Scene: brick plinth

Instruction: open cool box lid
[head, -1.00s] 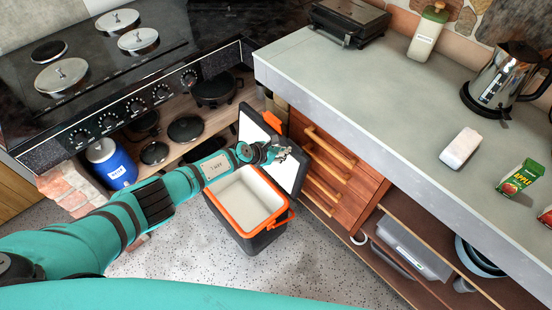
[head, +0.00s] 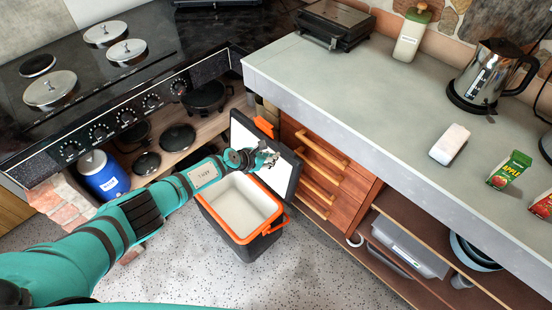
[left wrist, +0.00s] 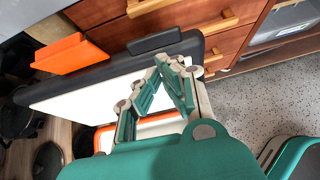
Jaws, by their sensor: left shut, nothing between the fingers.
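The cool box (head: 252,247) stands on the floor, dark grey with an orange rim and an empty-looking white inside. Its lid (head: 281,178) is open, raised steeply at the box's far side, with its white inner face toward me. The lid (left wrist: 75,100) also shows in the left wrist view, with a dark edge. My left gripper (head: 270,155) is shut and empty, above the box in front of the lid's inner face. Its fingers also show in the left wrist view (left wrist: 160,85); whether they touch the lid I cannot tell. My right gripper is not in view.
Wooden drawers with bar handles (head: 322,150) stand close behind and right of the lid. The stove (head: 110,110) is at the left, with pans on a shelf below. A blue canister (head: 104,178) stands there. The speckled floor (head: 330,270) in front is clear.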

